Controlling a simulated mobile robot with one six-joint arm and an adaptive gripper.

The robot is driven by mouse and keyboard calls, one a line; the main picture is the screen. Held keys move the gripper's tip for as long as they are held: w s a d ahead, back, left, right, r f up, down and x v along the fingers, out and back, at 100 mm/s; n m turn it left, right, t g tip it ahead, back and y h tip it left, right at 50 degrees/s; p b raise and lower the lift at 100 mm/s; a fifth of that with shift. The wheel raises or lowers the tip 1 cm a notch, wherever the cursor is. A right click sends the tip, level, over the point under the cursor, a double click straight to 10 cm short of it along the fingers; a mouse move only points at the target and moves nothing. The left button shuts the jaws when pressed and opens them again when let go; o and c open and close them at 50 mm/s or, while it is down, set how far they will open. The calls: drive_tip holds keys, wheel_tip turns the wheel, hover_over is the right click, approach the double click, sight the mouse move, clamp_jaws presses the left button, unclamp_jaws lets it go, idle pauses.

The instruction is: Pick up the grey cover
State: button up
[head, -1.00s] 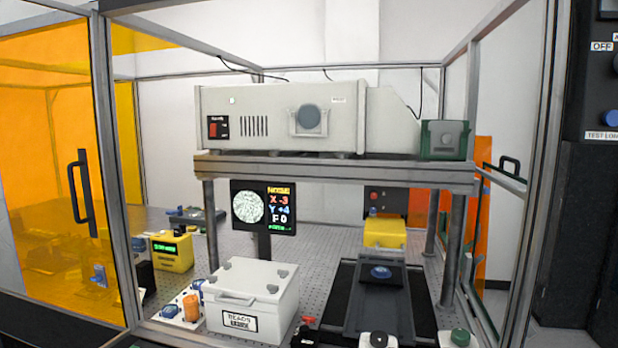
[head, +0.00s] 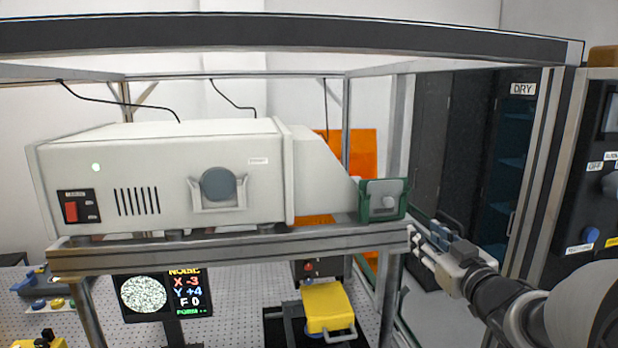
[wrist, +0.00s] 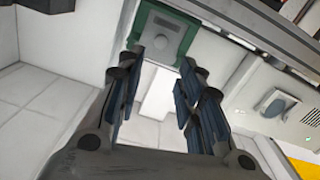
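A grey block with a round knob (head: 383,201) sits in a green holder (head: 366,214) at the right end of the shelf. The green holder shows in the wrist view (wrist: 146,28) with the grey face (wrist: 163,38) inside it. A round blue-grey cap (head: 217,184) sits in a bracket on the white instrument's front; it also shows in the wrist view (wrist: 277,103). I cannot tell for certain which is the grey cover. My gripper (head: 425,240) is just right of and below the green holder. In the wrist view my gripper (wrist: 161,66) is open and empty, facing the holder.
The white instrument (head: 100,150) stands on the shelf (head: 240,245). An enclosure post and top beam (head: 300,35) frame the space. Below are a monitor (head: 165,295) and a yellow block with a handle (head: 328,308). A dark cabinet (head: 435,140) stands behind on the right.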

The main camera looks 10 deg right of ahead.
sight(390, 203)
drive_tip(key=w, duration=0.6)
drive_tip(key=w+p, duration=0.1)
drive_tip(key=w, duration=0.4)
drive_tip(key=w+p, duration=0.1)
drive_tip(key=w, duration=0.5)
drive_tip(key=shift+w+r, duration=0.25)
drive_tip(key=shift+w, duration=0.1)
drive_tip(key=shift+s, duration=0.15)
drive_tip(key=shift+c, duration=0.6)
drive_tip(key=c, duration=0.7)
